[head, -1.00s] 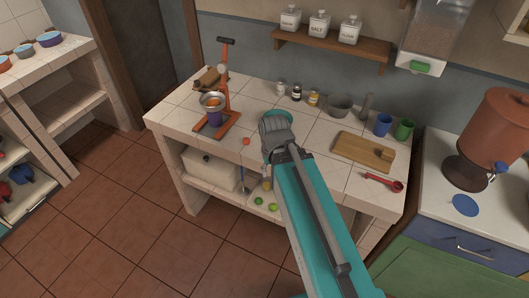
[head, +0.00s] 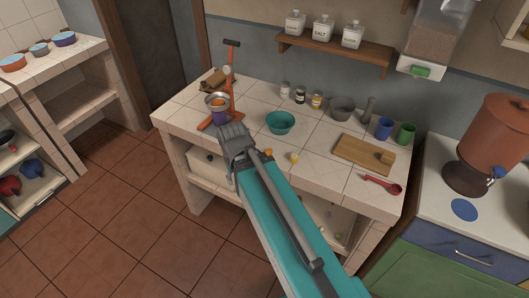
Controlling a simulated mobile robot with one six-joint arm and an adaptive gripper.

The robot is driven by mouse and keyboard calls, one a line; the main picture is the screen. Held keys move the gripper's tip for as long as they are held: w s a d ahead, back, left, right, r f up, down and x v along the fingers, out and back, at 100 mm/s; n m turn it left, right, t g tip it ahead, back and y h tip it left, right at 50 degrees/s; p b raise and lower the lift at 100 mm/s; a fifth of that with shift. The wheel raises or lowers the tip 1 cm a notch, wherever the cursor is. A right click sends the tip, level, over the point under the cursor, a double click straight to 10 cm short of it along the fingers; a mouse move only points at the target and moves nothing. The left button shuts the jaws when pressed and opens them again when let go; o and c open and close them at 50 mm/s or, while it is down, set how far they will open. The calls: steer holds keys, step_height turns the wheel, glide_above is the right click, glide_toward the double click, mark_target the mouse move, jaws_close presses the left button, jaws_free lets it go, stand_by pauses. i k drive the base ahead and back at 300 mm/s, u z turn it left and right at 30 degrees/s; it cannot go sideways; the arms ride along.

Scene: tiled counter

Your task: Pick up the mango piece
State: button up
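A small yellow piece (head: 294,157) lies on the tiled counter near its front edge, right of my arm; it looks like the mango piece, but is too small to be certain. A small orange piece (head: 268,152) shows just left of it, close beside my arm. My gripper (head: 233,132) is seen from behind, over the counter's front edge, below the orange juicer (head: 229,90) and left of both pieces. Its fingertips are hidden by its own body, so I cannot see its opening or anything between its fingers.
A teal bowl (head: 280,122) stands behind the pieces. A cutting board (head: 364,153), a red spoon (head: 382,184), and blue (head: 384,128) and green (head: 405,133) cups are at the right. Small jars (head: 300,95) line the back. The tiles around the yellow piece look clear.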

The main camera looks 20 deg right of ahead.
mark_target(269, 151)
steer(key=u, duration=0.05)
steer(key=k, duration=1.5)
steer(key=z, duration=0.3)
steer(key=i, duration=1)
